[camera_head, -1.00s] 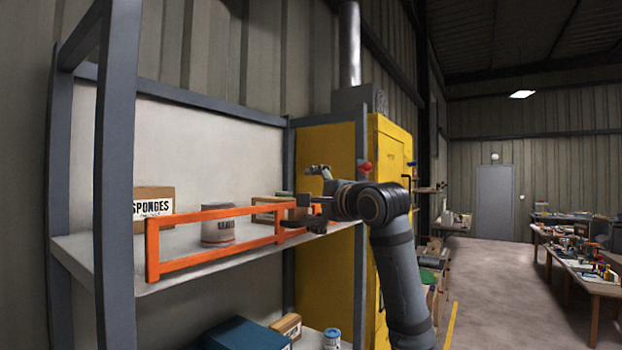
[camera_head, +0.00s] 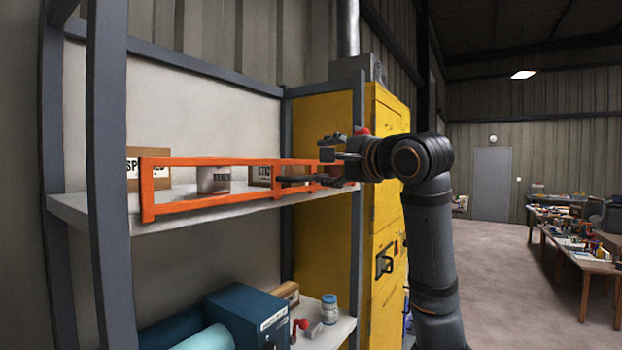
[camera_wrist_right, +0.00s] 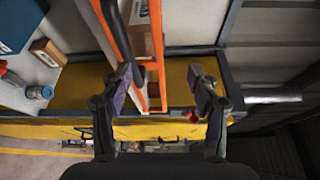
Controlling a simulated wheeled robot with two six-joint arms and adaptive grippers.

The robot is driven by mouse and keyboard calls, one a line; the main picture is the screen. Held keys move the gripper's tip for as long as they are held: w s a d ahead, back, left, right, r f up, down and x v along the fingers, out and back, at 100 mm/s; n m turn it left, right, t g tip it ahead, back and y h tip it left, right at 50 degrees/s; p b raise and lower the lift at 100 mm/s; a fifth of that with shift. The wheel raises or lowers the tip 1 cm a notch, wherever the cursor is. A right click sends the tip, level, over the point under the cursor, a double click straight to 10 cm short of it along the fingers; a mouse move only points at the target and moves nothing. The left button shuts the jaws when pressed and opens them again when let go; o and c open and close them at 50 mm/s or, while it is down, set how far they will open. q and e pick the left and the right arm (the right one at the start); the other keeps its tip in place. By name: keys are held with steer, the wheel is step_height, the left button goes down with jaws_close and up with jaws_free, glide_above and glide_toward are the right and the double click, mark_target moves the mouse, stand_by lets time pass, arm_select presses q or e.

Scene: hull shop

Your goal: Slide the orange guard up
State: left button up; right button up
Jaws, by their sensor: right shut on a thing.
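The orange guard (camera_head: 147,192) is a long rectangular frame with a middle post, along the front edge of the upper shelf. Its lower rail is close to the shelf edge. My right gripper (camera_head: 308,167) is at the guard's right part and is shut on it, one finger above the other in the head view. In the right wrist view the guard (camera_wrist_right: 116,28) runs between the two fingers of the gripper (camera_wrist_right: 165,80); the exact contact is hard to see. My left gripper is not in view.
The shelf (camera_head: 95,212) holds a sponges box (camera_head: 150,172), a can (camera_head: 213,178) and another small box behind the guard. A grey upright (camera_head: 108,120) stands at left. A yellow cabinet (camera_head: 385,220) is beside the shelf. The lower shelf holds a blue box (camera_head: 245,318).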

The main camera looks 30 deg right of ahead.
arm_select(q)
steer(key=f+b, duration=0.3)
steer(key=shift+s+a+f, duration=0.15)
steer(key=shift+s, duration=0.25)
arm_select(e)
steer(key=s, duration=0.7)
steer(key=shift+a, duration=0.45)
steer(key=shift+s+r, duration=0.1)
steer(key=shift+r, duration=0.05)
